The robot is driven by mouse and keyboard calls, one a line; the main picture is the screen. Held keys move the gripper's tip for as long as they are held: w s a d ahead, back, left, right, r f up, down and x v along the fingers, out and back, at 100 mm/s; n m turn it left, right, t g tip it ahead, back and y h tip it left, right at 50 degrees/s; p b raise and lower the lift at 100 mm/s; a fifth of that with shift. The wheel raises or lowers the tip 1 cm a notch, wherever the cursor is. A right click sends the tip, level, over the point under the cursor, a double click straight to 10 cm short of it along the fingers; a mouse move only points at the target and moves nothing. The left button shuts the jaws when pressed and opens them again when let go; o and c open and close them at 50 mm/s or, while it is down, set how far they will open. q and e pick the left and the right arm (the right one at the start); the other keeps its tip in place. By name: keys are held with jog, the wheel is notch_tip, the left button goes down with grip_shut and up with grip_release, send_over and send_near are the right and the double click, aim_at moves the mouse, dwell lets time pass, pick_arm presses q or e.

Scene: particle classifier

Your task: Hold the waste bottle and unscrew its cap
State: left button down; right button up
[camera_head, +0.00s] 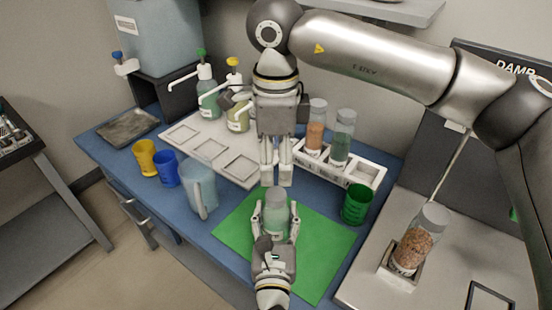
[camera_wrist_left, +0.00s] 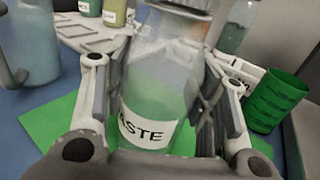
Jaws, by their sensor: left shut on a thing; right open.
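The waste bottle (camera_head: 276,222), clear with a pale green content and a white label reading "ASTE", stands on the green mat (camera_head: 318,248). Its grey cap (camera_head: 276,195) is on top. In the left wrist view the bottle (camera_wrist_left: 160,90) fills the middle, with the cap (camera_wrist_left: 180,7) cut by the top edge. My left gripper (camera_head: 275,214) is shut on the bottle's body from the front, a finger on each side. My right gripper (camera_head: 276,176) points down above the cap, open. In the head view its fingertips end near the cap's top; contact cannot be told.
A rack (camera_head: 360,173) with two filled bottles stands behind to the right. A green cup (camera_head: 356,204) stands right of the mat. A clear jug (camera_head: 199,190), a blue cup (camera_head: 167,170) and a yellow cup (camera_head: 144,157) stand left. A white tray (camera_head: 186,133) lies behind.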

aim_at(276, 194)
jog(key=m, duration=0.8)
jog(key=shift+m, duration=0.4)
jog(key=m, duration=1.3)
jog(key=shift+m, duration=0.4)
jog(key=m, duration=0.6)
jog(key=shift+m, duration=0.4)
jog(key=shift+f, duration=4.05)
